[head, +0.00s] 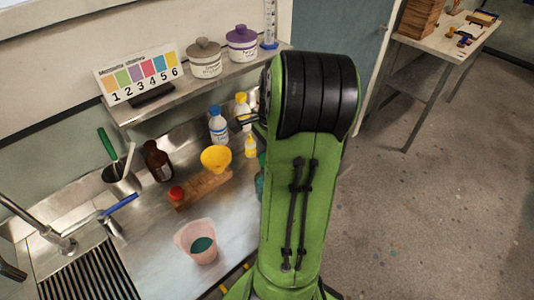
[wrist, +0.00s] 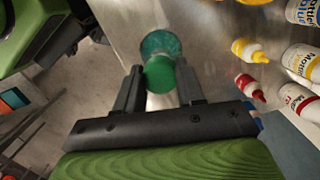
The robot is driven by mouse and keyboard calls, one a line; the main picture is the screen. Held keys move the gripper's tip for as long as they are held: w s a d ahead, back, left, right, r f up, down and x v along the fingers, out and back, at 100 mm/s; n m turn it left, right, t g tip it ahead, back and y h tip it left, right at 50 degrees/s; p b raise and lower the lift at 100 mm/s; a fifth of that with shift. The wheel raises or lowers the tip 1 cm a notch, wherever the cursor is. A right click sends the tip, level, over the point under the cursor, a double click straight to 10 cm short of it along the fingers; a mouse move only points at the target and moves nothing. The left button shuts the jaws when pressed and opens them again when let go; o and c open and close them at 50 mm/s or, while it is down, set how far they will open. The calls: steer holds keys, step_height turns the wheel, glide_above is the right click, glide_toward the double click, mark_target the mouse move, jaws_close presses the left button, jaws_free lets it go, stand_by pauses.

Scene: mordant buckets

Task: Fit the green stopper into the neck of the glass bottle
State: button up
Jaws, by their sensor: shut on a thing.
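In the wrist view, my gripper (wrist: 158,78) is shut on the green stopper (wrist: 160,76), a round green piece held between the two dark fingers. The teal glass bottle (wrist: 160,43) stands just beyond the stopper, and the stopper overlaps its near edge in the picture. The bottle's neck is hidden, and I cannot tell whether stopper and bottle touch. In the head view, my green arm hides the gripper and stopper. Only a sliver of teal (head: 259,186), likely the bottle, shows at the arm's left edge.
A wooden rack (head: 204,189) holds a yellow funnel (head: 216,157) and a red-topped item. A pink beaker (head: 197,241) stands in front. Several paint bottles, including a small yellow one (wrist: 249,50), stand close to the glass bottle. A shelf (head: 200,84) overhangs the back.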

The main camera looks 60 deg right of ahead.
steer(key=o, duration=1.1)
step_height(320, 180, up, 16)
steer(key=d+p, duration=0.1)
steer(key=p, duration=0.3)
steer(key=shift+s+d+f, duration=0.15)
steer(key=shift+s+d, duration=0.2)
steer(key=shift+s, duration=0.05)
